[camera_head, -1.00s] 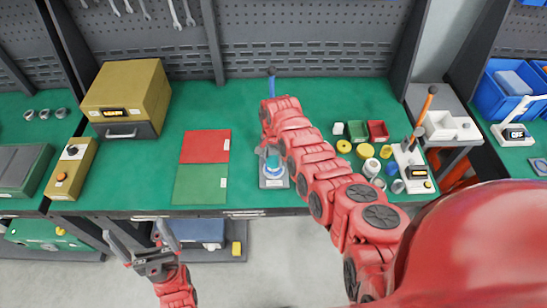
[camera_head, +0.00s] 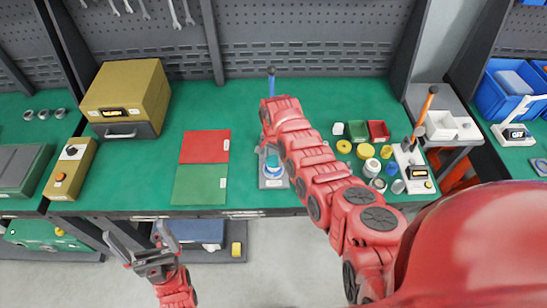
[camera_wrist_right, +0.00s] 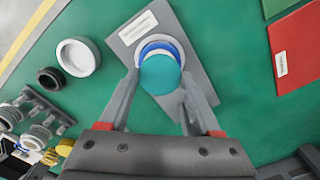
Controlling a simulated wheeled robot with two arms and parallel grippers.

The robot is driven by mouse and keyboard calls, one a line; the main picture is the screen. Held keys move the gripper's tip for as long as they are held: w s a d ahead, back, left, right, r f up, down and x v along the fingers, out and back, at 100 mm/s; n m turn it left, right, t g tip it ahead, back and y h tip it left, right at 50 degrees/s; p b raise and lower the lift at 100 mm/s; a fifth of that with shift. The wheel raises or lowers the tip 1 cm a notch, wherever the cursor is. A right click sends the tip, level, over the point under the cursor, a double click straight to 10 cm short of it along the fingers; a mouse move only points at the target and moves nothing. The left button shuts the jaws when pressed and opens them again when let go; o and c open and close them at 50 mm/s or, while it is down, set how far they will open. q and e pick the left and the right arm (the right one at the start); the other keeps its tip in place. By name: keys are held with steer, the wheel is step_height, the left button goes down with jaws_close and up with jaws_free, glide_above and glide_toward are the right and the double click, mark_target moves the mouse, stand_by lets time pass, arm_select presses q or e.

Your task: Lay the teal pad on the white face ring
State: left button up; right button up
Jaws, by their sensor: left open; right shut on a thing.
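The teal pad (camera_wrist_right: 160,74) is a round disc between the fingertips of my right gripper (camera_wrist_right: 158,88), which is shut on it. Beneath and just beyond it in the right wrist view is a blue ring (camera_wrist_right: 163,45) inside a white ring (camera_wrist_right: 157,38), which looks like the white face ring, on a grey plate (camera_wrist_right: 125,38). The pad overlaps the ring; I cannot tell whether they touch. In the head view the teal pad (camera_head: 272,163) shows over the grey plate (camera_head: 272,183), beside my right arm. My left gripper (camera_head: 138,240) is open and empty in front of the bench.
A red mat (camera_head: 206,146) and a green mat (camera_head: 201,184) lie left of the plate. A yellow box (camera_head: 127,94) stands at the back left. Several small cups, rings and bins, including a red bin (camera_head: 378,131), stand to the right.

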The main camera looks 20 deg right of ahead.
steer(key=shift+f+b, duration=0.2)
steer(key=shift+b, duration=0.1)
stand_by(0.4)
steer(key=o, duration=1.4)
steer(key=shift+r, duration=0.15)
step_height(320, 180, up, 2)
steer(key=shift+p, duration=0.65)
steer(key=shift+r+p, duration=0.55)
steer(key=shift+r, duration=1.35)
steer(key=shift+s+f, duration=0.1)
